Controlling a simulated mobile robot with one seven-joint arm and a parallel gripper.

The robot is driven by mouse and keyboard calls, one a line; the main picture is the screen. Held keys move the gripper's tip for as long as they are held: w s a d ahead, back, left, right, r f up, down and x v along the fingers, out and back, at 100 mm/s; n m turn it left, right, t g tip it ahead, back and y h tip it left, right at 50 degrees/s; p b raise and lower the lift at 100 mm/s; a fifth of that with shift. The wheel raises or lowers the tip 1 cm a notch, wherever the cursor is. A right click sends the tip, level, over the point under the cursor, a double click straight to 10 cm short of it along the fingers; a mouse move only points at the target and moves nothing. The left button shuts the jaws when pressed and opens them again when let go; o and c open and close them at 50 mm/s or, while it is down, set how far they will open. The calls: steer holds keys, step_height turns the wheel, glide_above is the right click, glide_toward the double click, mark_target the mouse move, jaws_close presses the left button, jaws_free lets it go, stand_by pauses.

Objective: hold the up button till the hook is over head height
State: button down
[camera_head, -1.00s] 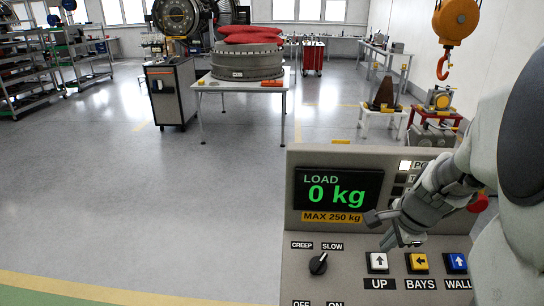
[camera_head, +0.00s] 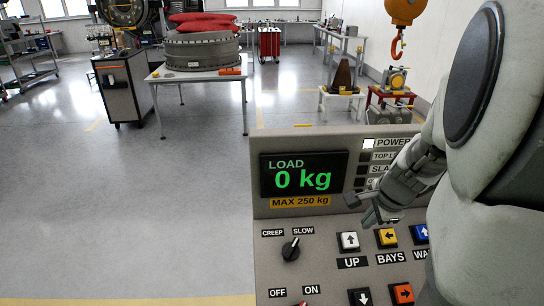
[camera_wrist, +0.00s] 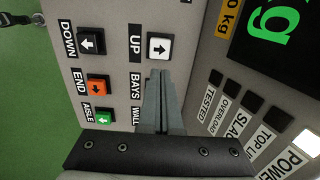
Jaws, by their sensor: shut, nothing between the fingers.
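The white UP button (camera_head: 349,241) with an up arrow is on the grey control panel, and it also shows in the wrist view (camera_wrist: 160,46). My gripper (camera_head: 372,213) is shut and empty above the panel, just up and right of the UP button in the head view. In the wrist view its closed fingertips (camera_wrist: 160,74) end close beside the button; I cannot tell whether they touch it. The red-orange hook (camera_head: 398,46) hangs empty under an orange block (camera_head: 403,11) at the upper right, above a small machine on a red stand.
The load display (camera_head: 303,176) reads 0 kg. The POWER lamp (camera_wrist: 307,140) is lit. BAYS (camera_head: 387,238), WALL and other buttons lie close to UP. The speed knob (camera_head: 291,249) is at the left. Open floor lies left of the panel; tables stand behind.

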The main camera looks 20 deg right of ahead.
mark_target(351, 239)
steer(key=b+x, duration=0.6)
steer(key=x, duration=0.4)
steer(key=shift+w+d+f, duration=0.1)
steer(key=shift+w+f, duration=0.1)
steer(key=shift+f, duration=0.1)
